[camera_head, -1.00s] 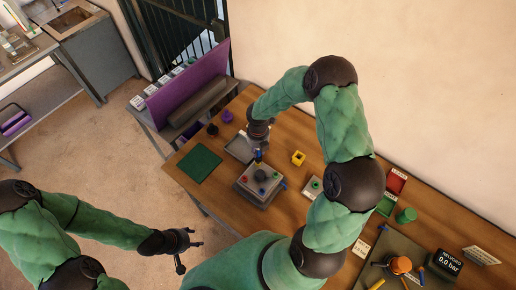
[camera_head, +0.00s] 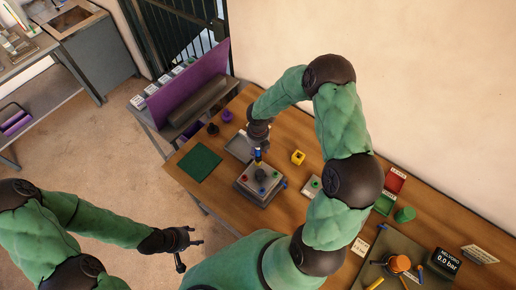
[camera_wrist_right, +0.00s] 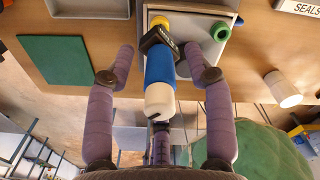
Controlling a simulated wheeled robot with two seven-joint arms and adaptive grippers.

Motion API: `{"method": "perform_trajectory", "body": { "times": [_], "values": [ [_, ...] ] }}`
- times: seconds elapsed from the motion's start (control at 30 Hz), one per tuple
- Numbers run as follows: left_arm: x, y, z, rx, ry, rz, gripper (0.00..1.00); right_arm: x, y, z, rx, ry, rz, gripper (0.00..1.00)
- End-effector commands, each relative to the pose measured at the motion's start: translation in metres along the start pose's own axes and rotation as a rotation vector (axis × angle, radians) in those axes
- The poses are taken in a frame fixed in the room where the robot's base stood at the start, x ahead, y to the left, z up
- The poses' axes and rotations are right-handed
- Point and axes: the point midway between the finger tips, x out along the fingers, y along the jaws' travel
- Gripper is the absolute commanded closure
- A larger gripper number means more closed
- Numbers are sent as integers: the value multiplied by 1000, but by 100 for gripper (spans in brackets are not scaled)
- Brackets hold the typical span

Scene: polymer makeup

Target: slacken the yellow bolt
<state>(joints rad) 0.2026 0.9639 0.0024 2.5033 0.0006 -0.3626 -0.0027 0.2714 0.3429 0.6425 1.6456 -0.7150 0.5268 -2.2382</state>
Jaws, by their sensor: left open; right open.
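A blue-and-white tool with a black collar (camera_wrist_right: 160,68) points at the yellow bolt (camera_wrist_right: 159,21); the collar hides how they meet. The tool also shows in the head view (camera_head: 258,153). My right gripper (camera_wrist_right: 160,50) is open, with one finger on each side of the tool and visible gaps between. In the head view the right gripper (camera_head: 258,143) is above the grey block (camera_head: 246,190), which carries several coloured parts. My left gripper (camera_head: 190,256) is open and empty, left of the table and away from the block.
A green mat (camera_head: 199,166) lies left of the block on the wooden table (camera_head: 320,158). Green and red bins and a pressure display (camera_head: 447,262) stand further right. A purple panel (camera_head: 187,84) stands behind on the left.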

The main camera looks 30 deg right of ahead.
Motion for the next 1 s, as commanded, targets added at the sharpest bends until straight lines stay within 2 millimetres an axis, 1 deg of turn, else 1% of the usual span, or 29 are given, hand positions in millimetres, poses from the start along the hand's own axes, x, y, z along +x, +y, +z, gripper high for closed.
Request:
{"method": "perform_trajectory", "body": {
  "times": [0.17,0.5,0.6,0.8,1.0],
  "values": [
    [0,0,0,0,0,0,47,-16,0,2,1,-4,0,47],
    [0,0,0,0,0,0,47,-82,1,2,0,-6,2,47],
    [0,0,0,0,0,0,47,-98,0,1,0,-5,2,47],
    [0,0,0,0,0,0,47,-116,0,1,0,-4,1,47],
    [0,0,0,0,0,0,47,-120,0,1,0,-1,0,47]
  ]
}}
